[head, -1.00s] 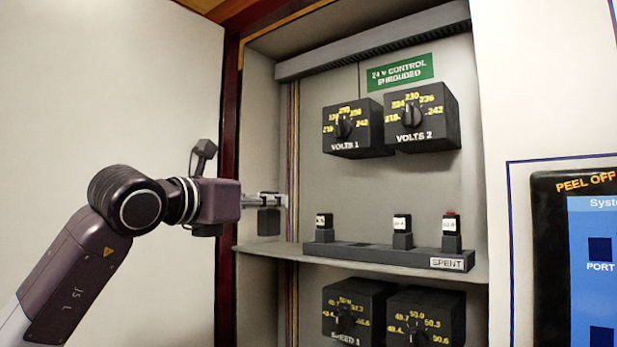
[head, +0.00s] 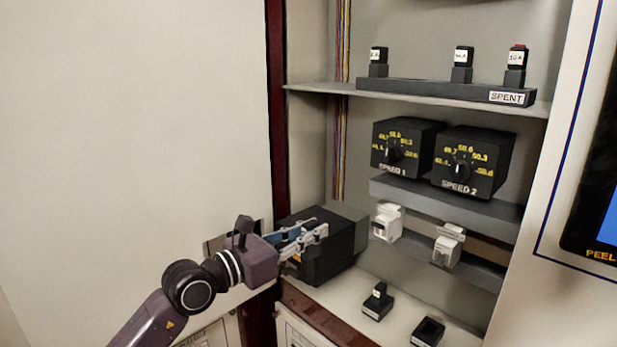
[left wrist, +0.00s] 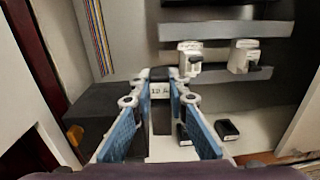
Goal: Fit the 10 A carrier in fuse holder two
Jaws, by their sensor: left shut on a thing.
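My left gripper (head: 318,236) is at the lower middle of the head view, in front of a large dark box. In the left wrist view its blue-padded fingers (left wrist: 160,76) are shut on a dark carrier (left wrist: 160,89) with a white label that seems to read 10 A. The carrier cannot be made out in the head view. Two white fuse holders hang on a grey rail to the right of the gripper, apart from it: a left one (head: 387,222) and a right one (head: 447,246). Both also show in the left wrist view, left (left wrist: 190,60) and right (left wrist: 243,56). I see no readable numbers on them.
The large dark box (head: 335,262) stands at the cabinet's left. On the cabinet floor are a dark block with a labelled carrier (head: 377,303) and an empty-looking dark block (head: 428,332). Above are two SPEED dials (head: 408,148) and a SPENT rack (head: 430,91) with several labelled carriers.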

